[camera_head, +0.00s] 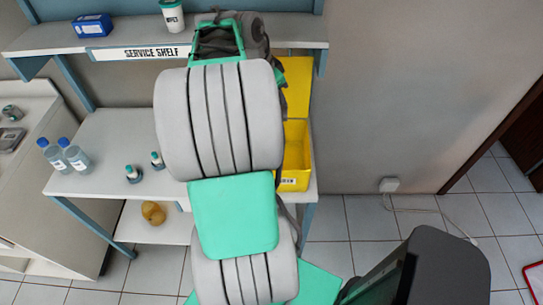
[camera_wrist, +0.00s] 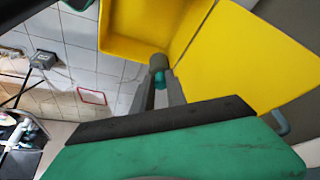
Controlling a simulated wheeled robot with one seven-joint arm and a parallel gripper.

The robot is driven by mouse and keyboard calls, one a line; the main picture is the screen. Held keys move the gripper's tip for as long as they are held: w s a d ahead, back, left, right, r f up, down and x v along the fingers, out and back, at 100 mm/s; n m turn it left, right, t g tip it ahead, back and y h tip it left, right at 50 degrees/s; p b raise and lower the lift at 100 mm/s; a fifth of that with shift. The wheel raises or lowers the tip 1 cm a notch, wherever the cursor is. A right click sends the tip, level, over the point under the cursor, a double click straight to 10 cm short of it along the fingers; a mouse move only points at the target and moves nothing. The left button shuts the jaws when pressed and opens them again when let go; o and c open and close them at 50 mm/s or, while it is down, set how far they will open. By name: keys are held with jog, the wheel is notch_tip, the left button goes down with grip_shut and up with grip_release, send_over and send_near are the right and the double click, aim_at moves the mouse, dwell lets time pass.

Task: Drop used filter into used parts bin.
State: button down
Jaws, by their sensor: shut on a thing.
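The yellow used parts bin (camera_head: 296,158) stands at the right end of the shelf unit, partly hidden behind my arm in the head view. It also fills the upper part of the wrist view (camera_wrist: 215,45), its inside walls facing the camera. My gripper (camera_wrist: 161,88) is shut on a small grey and teal piece (camera_wrist: 158,62), which looks like the used filter. The piece shows against the yellow of the bin near its edge; I cannot tell its height or whether it is inside the rim. In the head view my arm hides the gripper's fingers and the piece.
The service shelf (camera_head: 120,44) above carries a blue box (camera_head: 92,26) and a wipes tub (camera_head: 172,15). Bottles (camera_head: 75,155) and small teal-capped vials (camera_head: 133,174) stand on the level below, left of my arm. The floor at right is open, with a cable (camera_head: 430,208).

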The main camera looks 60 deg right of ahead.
notch_tip(320, 180, down, 6)
jog(key=b, duration=0.3)
jog(key=shift+w+r+b, duration=0.1)
jog(key=shift+b, duration=0.3)
jog(key=c, duration=1.3)
grip_release()
jog(key=shift+a, duration=0.1)
jog(key=shift+o, duration=0.2)
jog(key=shift+r, duration=0.1)
jog(key=v, duration=0.7)
jog(key=shift+a+r, duration=0.15)
jog(key=shift+r, duration=0.2)
jog(key=shift+w, duration=0.1)
